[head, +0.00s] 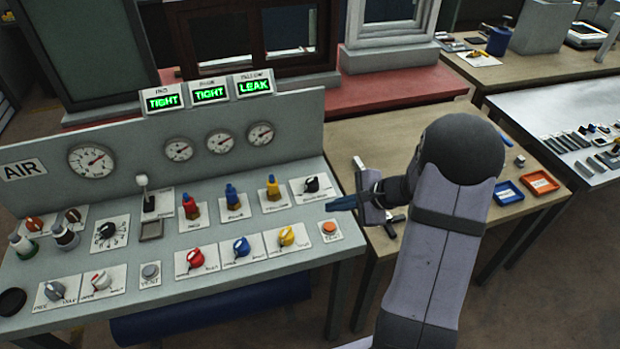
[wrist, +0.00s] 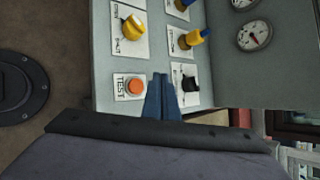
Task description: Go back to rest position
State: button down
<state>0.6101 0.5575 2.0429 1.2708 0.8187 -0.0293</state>
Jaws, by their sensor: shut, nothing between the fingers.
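My gripper (head: 343,202) is shut and empty, its blue fingers pointing left at the right end of the grey control panel (head: 335,262). In the wrist view the closed fingers (wrist: 163,92) show between the orange TEST button (wrist: 135,86) and a black knob (wrist: 189,84). I cannot tell the exact gap between the fingertips and the panel. In the head view the orange button (head: 329,227) lies just below and left of the fingers, and the black knob (head: 311,184) is above and left.
The panel carries several knobs, switches and gauges (head: 92,160). Three displays (head: 209,93) read TIGHT, TIGHT and LEAK. A wooden table (head: 390,140) stands behind my arm, with a blue tray (head: 508,192) and an orange tray (head: 540,182) at its right.

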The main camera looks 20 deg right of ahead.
jog(key=s+a+f+n+g+h, duration=0.1)
jog(key=s+f+n+g, duration=0.15)
jog(key=s, duration=0.55)
jog(key=s+a+f+n+g+h, duration=0.1)
jog(key=s+n+g, duration=0.25)
jog(key=s, duration=0.35)
jog(key=s+f+n+g+h, duration=0.1)
jog(key=s+n+g, duration=0.25)
jog(key=s, duration=0.45)
jog(key=w+a+r+n+t+h, duration=0.1)
jog(key=a+r+n+t+h, duration=0.1)
jog(key=a+r+n, duration=0.5)
jog(key=shift+a+n+t+h, duration=0.2)
jog(key=shift+n+t+h, duration=0.3)
jog(key=shift+n, duration=0.55)
